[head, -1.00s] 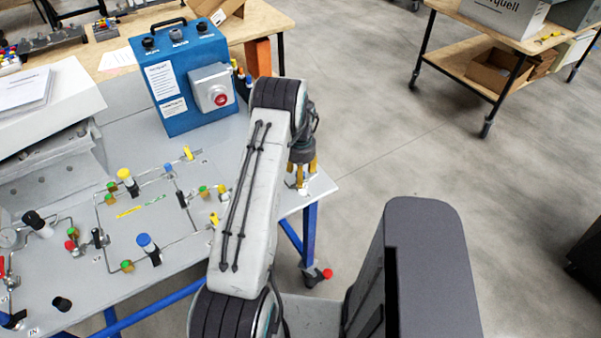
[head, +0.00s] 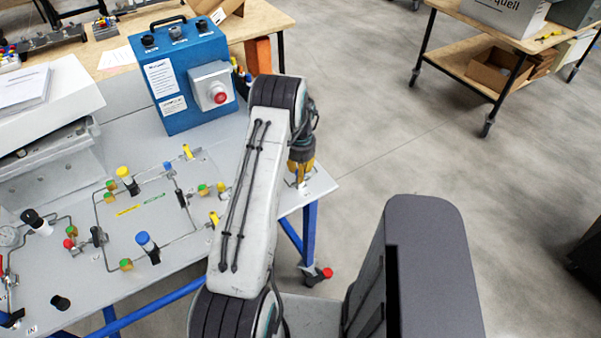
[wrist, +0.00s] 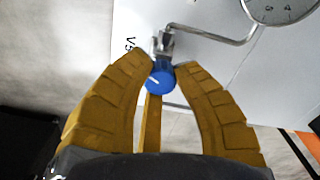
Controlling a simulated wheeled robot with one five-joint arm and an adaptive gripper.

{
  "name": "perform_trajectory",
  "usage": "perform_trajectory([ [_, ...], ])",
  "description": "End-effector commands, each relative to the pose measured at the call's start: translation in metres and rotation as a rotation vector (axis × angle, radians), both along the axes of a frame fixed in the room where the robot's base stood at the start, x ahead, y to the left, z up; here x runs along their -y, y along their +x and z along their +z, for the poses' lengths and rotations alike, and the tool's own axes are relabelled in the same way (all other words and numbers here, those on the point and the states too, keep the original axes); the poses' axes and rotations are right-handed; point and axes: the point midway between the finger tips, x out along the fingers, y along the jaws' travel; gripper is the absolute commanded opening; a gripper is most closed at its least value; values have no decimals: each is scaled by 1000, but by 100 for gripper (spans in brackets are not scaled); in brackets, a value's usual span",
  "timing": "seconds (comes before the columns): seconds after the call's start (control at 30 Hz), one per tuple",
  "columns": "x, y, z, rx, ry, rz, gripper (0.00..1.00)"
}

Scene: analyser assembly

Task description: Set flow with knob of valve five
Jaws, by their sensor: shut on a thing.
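The blue knob (wrist: 159,82) sits on a small metal valve (wrist: 163,45) in the wrist view, with a white pointer line on its face. Dark lettering beside it on the panel looks like V5. My gripper (wrist: 160,70) has yellow fingers on both sides of the knob and is shut on it; a third finger shows below it. In the head view, my gripper (head: 300,178) is at the right end of the grey bench panel (head: 325,185). There the knob is hidden by the fingers.
A pipe runs from the valve to a round gauge (wrist: 280,8). A blue box with a red button (head: 219,97) stands behind my arm. Other valves with coloured knobs, such as a yellow knob (head: 122,172), lie to the left.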

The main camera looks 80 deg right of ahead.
Motion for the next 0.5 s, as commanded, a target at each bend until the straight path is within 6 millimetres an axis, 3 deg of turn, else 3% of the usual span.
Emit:
perform_trajectory([
  [0.1, 1, 0, -8, 0, -4, 102, 0],
  [0.5, 0, 0, -4, 0, -1, 426, 0],
])
